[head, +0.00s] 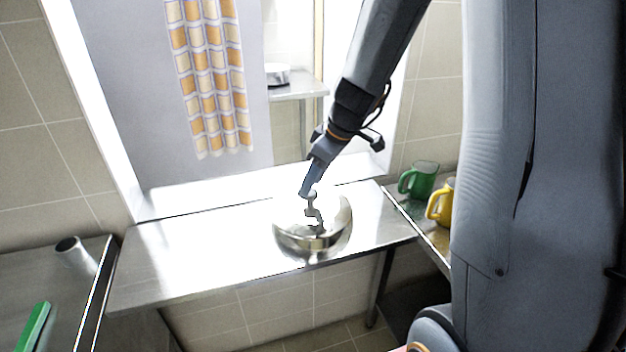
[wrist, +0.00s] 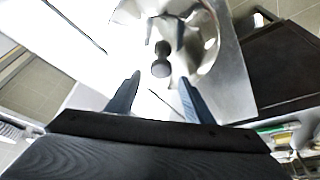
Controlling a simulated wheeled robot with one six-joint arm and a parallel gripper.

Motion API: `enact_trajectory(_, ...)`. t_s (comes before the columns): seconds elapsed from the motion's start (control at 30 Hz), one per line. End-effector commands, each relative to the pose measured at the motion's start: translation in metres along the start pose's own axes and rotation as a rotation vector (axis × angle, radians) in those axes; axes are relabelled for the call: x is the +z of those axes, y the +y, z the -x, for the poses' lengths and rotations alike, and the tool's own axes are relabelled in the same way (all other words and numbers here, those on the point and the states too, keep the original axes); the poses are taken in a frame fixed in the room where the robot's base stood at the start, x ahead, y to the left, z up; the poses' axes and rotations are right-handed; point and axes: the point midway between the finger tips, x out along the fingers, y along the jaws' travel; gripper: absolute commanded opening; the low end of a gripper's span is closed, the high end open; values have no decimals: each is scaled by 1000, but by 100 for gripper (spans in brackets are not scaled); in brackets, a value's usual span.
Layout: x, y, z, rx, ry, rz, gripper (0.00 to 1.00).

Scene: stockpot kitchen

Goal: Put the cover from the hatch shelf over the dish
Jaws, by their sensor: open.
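A shiny steel domed cover (head: 338,222) with a knob (head: 312,196) on top is on the steel hatch shelf (head: 190,250), near its front edge and right of its middle. My gripper (head: 306,193) is at the knob, coming down from above. In the wrist view the jaws (wrist: 160,78) are apart, with the dark knob (wrist: 161,60) just beyond and between the fingertips; contact does not show. The cover's bright dome (wrist: 208,38) fills the top there. I cannot make out a dish under the cover; glare and the dome hide what is beneath.
Green (head: 420,180) and yellow (head: 441,203) mugs stand on a counter to the right. A steel cup (head: 72,250) and a green-handled item (head: 36,325) are on the left counter. A checked curtain (head: 208,80) hangs beyond the hatch, beside a round metal vessel (head: 278,73). The shelf's left half is clear.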

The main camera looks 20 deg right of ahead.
Motion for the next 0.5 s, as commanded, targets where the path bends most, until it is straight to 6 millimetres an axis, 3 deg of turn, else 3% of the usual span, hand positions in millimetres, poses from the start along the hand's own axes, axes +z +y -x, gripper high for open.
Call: enact_trajectory(0.5, -2, 2, 88, 5, 3, 1, 47)
